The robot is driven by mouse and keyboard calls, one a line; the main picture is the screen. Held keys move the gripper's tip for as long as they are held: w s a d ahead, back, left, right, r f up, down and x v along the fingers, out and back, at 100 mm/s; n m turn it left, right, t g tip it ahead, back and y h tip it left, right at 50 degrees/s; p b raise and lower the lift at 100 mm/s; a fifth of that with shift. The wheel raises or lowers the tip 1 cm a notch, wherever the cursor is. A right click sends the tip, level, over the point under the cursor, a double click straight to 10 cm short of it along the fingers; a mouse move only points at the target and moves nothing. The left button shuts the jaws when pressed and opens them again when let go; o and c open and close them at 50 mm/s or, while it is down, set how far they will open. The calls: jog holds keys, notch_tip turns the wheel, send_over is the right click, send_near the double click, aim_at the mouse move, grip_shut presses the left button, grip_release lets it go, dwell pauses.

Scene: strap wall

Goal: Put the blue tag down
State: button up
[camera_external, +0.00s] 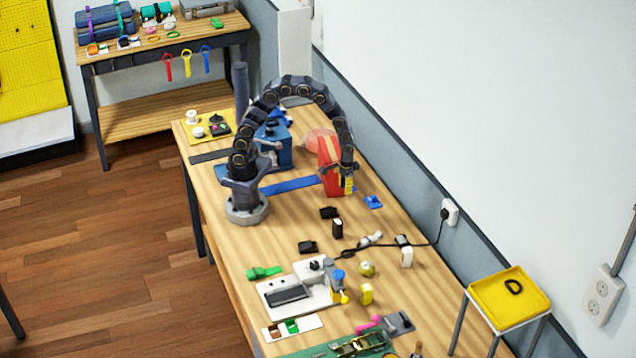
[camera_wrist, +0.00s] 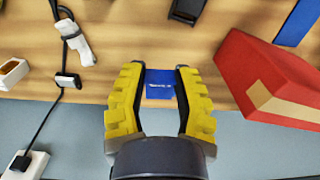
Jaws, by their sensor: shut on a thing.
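My gripper (camera_external: 349,188) is low over the bench near the wall, at the end of my arched arm. In the wrist view its two yellow fingers (camera_wrist: 161,72) are closed around the blue tag (camera_wrist: 160,91), a small flat piece with a pale mark that shows between them. In the external view the blue tag (camera_external: 374,202) appears just right of the fingertips, close to the bench top. I cannot tell whether it touches the bench.
A red box (camera_external: 329,160) stands beside the gripper; it also shows in the wrist view (camera_wrist: 268,80). A blue strap (camera_external: 290,185) lies left. Black pieces (camera_external: 330,212) and a black cable (camera_external: 425,243) to a wall socket (camera_external: 450,212) lie nearer. The wall runs close behind.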

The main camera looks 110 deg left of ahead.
jog(key=w+a+f, duration=0.2)
jog(key=w+f, duration=0.2)
jog(key=w, duration=0.4)
send_over(381, 221)
notch_tip(381, 221, down, 6)
jog(key=shift+s+r, duration=0.15)
jog(key=shift+r, duration=0.1)
jog(key=shift+f, duration=1.7)
jog(key=o, duration=0.8)
jog(key=shift+f, duration=0.1)
